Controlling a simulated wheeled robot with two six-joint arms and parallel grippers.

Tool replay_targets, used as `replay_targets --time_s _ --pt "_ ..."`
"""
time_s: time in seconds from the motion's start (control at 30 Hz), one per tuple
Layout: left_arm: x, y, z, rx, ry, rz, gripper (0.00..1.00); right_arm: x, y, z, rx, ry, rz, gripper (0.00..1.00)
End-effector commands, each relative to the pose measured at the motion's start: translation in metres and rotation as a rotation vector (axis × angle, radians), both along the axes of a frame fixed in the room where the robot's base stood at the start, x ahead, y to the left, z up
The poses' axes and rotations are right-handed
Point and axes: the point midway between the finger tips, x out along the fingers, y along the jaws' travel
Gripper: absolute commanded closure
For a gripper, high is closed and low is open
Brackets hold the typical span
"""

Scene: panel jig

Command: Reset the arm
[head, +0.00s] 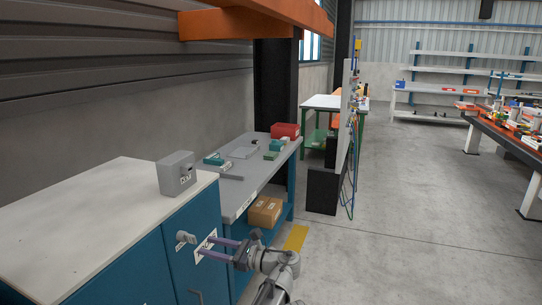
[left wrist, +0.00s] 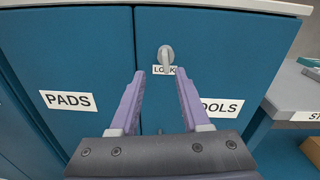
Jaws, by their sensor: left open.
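My left gripper (head: 214,249) is in front of the blue cabinet's right-hand door in the head view. In the left wrist view its two purple fingers (left wrist: 160,92) are spread apart with nothing between them. Beyond the fingertips is a grey knob (left wrist: 166,55) above a "LOCK" label on the blue cabinet (left wrist: 85,50). The knob also shows in the head view (head: 185,238), just past the fingers. Whether the fingers touch the door cannot be told. My right gripper is in neither view.
A grey box (head: 177,174) stands on the cabinet's pale top. A grey workbench (head: 232,200) with small items and a cardboard box (head: 265,212) below adjoins on the right. A dark panel stand (head: 322,190) is beyond.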

Motion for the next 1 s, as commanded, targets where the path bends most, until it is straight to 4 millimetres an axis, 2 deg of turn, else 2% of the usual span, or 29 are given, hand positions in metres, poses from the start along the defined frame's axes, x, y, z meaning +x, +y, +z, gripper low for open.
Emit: replay_targets --time_s 0.03,0.47,0.63,1.0 --pt "0.000 -0.027 0.000 0.000 0.000 -0.040 0.53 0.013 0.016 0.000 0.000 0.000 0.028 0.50" --pt "-0.002 -0.030 0.000 0.000 0.000 -0.040 0.53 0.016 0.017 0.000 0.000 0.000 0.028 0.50" --pt "0.002 -0.018 0.000 0.000 0.000 -0.039 0.53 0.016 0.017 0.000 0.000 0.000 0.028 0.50" --pt "0.018 0.029 0.000 0.000 0.000 -0.038 0.53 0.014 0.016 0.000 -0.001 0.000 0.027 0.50"
